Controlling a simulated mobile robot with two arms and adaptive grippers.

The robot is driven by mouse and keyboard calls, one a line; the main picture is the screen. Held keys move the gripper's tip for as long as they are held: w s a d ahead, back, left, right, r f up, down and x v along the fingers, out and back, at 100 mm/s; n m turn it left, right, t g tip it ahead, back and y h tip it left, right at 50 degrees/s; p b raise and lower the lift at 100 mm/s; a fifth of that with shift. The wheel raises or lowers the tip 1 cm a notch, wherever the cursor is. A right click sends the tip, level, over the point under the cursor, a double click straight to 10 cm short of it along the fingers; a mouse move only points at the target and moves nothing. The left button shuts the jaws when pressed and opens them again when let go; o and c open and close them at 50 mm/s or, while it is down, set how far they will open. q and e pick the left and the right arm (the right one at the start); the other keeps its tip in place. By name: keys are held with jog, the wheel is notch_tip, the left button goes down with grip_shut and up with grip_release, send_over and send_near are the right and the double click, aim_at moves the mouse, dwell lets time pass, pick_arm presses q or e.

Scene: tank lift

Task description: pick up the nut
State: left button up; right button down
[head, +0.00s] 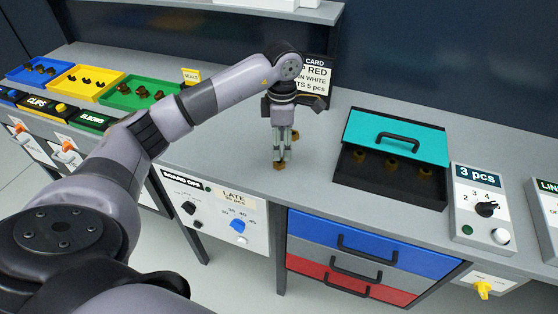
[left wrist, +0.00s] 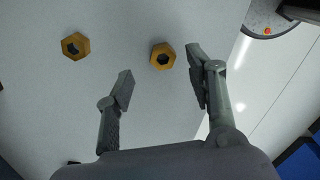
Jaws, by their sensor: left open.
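A brass-coloured hex nut (left wrist: 162,56) lies on the grey worktop, between and slightly beyond the fingertips in the left wrist view. In the head view this nut (head: 280,167) shows right below the fingers. A second nut (left wrist: 75,46) lies to the left in the wrist view, outside the fingers. A nut (head: 296,135) also shows behind the gripper in the head view. My left gripper (head: 281,154) points down with its fingers apart and nothing held. Whether the fingers touch the nut is unclear. My right gripper is not in view.
A black tray with a raised teal lid (head: 397,132) and several nuts inside stands to the right. A card stand (head: 317,73) is behind the gripper. Blue, yellow and green part trays (head: 85,83) are at left. The worktop's front edge is close to the nut.

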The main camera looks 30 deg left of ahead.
aim_at(279, 163)
pick_arm(q)
jog(key=shift+f, duration=0.25)
jog(key=shift+s+f+p, duration=0.1)
jog(key=shift+f+p, duration=0.25)
jog(key=f, duration=0.1)
jog(key=f+p, duration=0.1)
jog(key=f, duration=0.1)
jog(key=shift+s+a+f, duration=0.2)
jog(key=shift+f, duration=0.45)
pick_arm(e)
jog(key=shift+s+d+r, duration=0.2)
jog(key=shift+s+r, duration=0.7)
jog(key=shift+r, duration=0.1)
pick_arm(q)
jog(key=shift+c, duration=1.4)
grip_shut()
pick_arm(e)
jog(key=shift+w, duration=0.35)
